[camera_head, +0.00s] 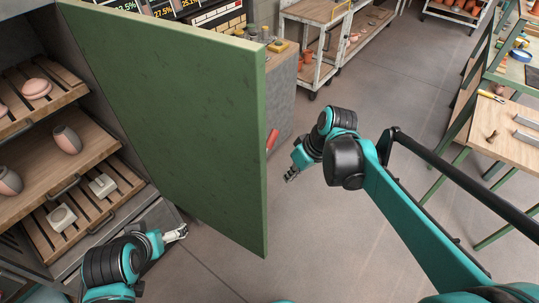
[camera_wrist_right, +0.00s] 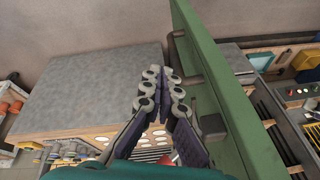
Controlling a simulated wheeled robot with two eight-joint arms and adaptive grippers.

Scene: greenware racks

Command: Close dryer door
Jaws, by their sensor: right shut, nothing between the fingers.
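The green dryer door (camera_head: 170,110) stands wide open, swung out from the dryer cabinet (camera_head: 60,35) at the left of the head view. The cabinet's shelves are exposed. My right gripper (camera_head: 291,176) is shut and empty, to the right of the door's free edge in the head view. In the right wrist view the closed fingers (camera_wrist_right: 168,82) point past the green door (camera_wrist_right: 205,65), which runs close along their right; I cannot tell whether they touch. My left gripper (camera_head: 178,233) is low in front of the cabinet, left of the door's lower part; its finger gap is unclear.
Slatted shelves (camera_head: 95,205) hold several pink, grey and white pots. A wheeled cart (camera_head: 318,55) stands at the back, and a wooden worktable (camera_head: 510,140) with tools is at the right. A small red object (camera_head: 271,139) shows beside the door edge. The floor right of the door is clear.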

